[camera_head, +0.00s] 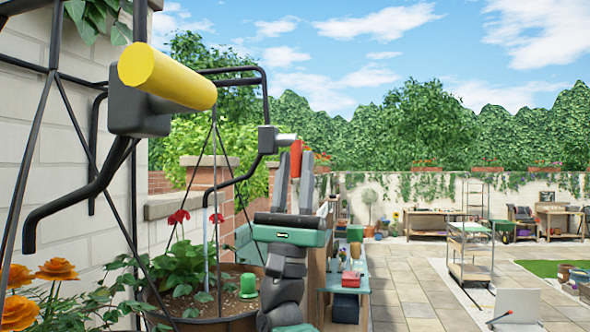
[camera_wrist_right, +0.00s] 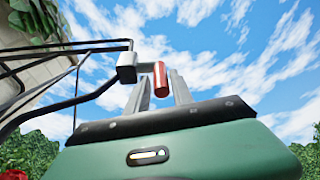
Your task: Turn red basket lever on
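The red lever (camera_head: 296,158) is a short red cylinder on a dark tap body (camera_head: 268,140), whose bent pipe reaches left over a hanging basket (camera_head: 228,322). A thin pale streak, like water, drops from the pipe's end into the basket. My right gripper (camera_head: 294,170) points up with its fingers apart, one on each side of the red lever. In the right wrist view the red lever (camera_wrist_right: 160,79) stands upright between the fingers, with small gaps showing. Whether a finger touches it is unclear. My left gripper is not in view.
A yellow lever (camera_head: 167,76) on a second dark tap is close at the upper left, with black hanger rods around it. A green cup-like thing (camera_head: 249,286) sits in the basket soil. Orange flowers (camera_head: 57,270) are at lower left. Paved ground lies open at right.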

